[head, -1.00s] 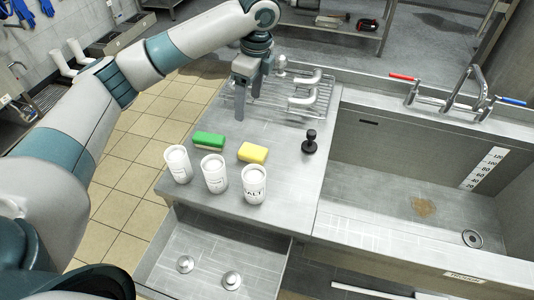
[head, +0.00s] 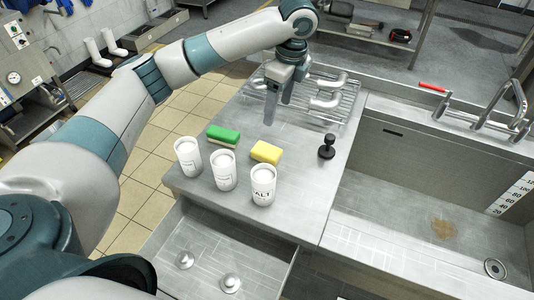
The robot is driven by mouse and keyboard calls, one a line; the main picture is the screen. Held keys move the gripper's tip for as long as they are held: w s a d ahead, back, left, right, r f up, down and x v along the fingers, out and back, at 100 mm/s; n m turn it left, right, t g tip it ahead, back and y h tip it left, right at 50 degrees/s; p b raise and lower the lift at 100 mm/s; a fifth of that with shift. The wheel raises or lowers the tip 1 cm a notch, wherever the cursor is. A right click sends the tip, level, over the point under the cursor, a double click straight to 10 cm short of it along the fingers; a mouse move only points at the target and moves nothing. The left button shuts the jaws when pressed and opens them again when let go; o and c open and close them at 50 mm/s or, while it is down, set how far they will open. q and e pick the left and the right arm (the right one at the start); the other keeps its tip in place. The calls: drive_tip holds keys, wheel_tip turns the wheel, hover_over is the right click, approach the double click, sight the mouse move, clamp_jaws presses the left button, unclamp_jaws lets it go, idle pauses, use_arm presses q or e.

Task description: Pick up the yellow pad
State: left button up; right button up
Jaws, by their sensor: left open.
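The yellow pad (head: 266,152) lies flat on the steel counter, behind the white containers and to the right of the green pad (head: 223,136). My left gripper (head: 277,112) is open and empty, pointing down above the counter. In the picture its fingers are just above and slightly right of the yellow pad, apart from it. One finger reaches lower in the picture than the other. My right gripper is not in view.
Several white containers (head: 223,170) stand in front of the pads. A black knobbed tool (head: 327,147) stands to the right. A wire rack (head: 335,98) with metal pipes is behind. The sink basin (head: 420,185) lies to the right.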

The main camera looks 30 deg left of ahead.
use_arm(q)
drive_tip(key=f, duration=0.2)
drive_tip(key=p, duration=0.3)
hover_over(267, 150)
drive_tip(key=d, duration=0.2)
drive_tip(key=f, duration=0.8)
drive_tip(key=shift+w+a+f, duration=0.25)
drive_tip(key=shift+f, duration=0.15)
drive_tip(key=shift+a+f, duration=0.1)
drive_tip(key=shift+f, duration=0.4)
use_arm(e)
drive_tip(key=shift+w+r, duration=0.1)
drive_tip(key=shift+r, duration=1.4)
use_arm(q)
drive_tip(key=shift+s+a+f+p, duration=0.1)
drive_tip(key=shift+a+f+p, duration=0.05)
drive_tip(key=shift+f+p, duration=0.3)
drive_tip(key=f+p, duration=0.1)
drive_tip(key=f, duration=0.2)
drive_tip(key=shift+s+a+f+p, duration=0.2)
drive_tip(key=shift+a+f+p, duration=0.15)
drive_tip(key=shift+a+p, duration=0.05)
drive_tip(key=shift+f, duration=0.3)
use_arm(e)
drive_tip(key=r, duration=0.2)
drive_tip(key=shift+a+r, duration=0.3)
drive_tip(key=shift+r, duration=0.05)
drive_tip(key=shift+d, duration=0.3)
